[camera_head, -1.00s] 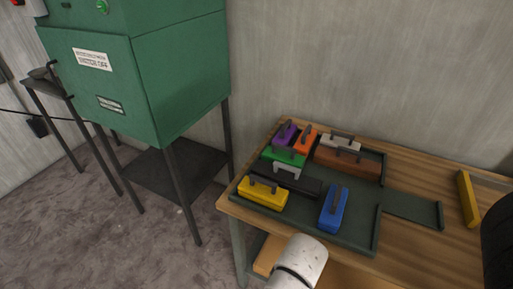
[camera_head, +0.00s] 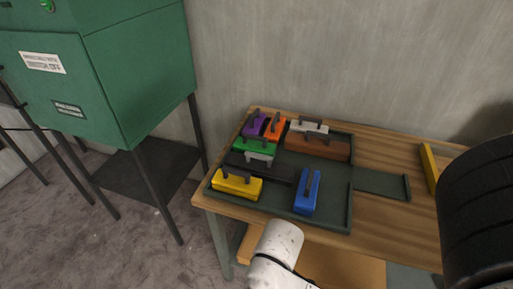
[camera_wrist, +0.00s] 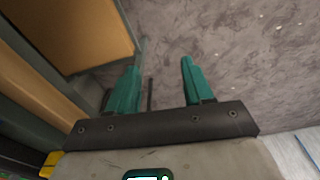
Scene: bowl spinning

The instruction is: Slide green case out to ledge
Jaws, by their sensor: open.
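The green case (camera_head: 244,146), a block with a handle on top, stands in a dark green tray (camera_head: 352,200) on a wooden table. It is at the tray's left side, in front of the purple case (camera_head: 254,122) and the orange case (camera_head: 276,127). A small grey case (camera_head: 261,157) is close in front of it. The flat ledge (camera_head: 382,184) juts out from the tray's right side and is bare. In the wrist view my gripper (camera_wrist: 160,66) is open and empty, over floor beside wooden boards. It is apart from the green case and out of the head view.
A white case (camera_head: 309,127) and a brown case (camera_head: 318,146) fill the back right. A black case (camera_head: 262,171), a yellow case (camera_head: 236,187) and a blue case (camera_head: 307,192) are in front. Mid-tray has a bare patch. A yellow bar (camera_head: 429,168) and a green cabinet (camera_head: 140,75) flank the tray.

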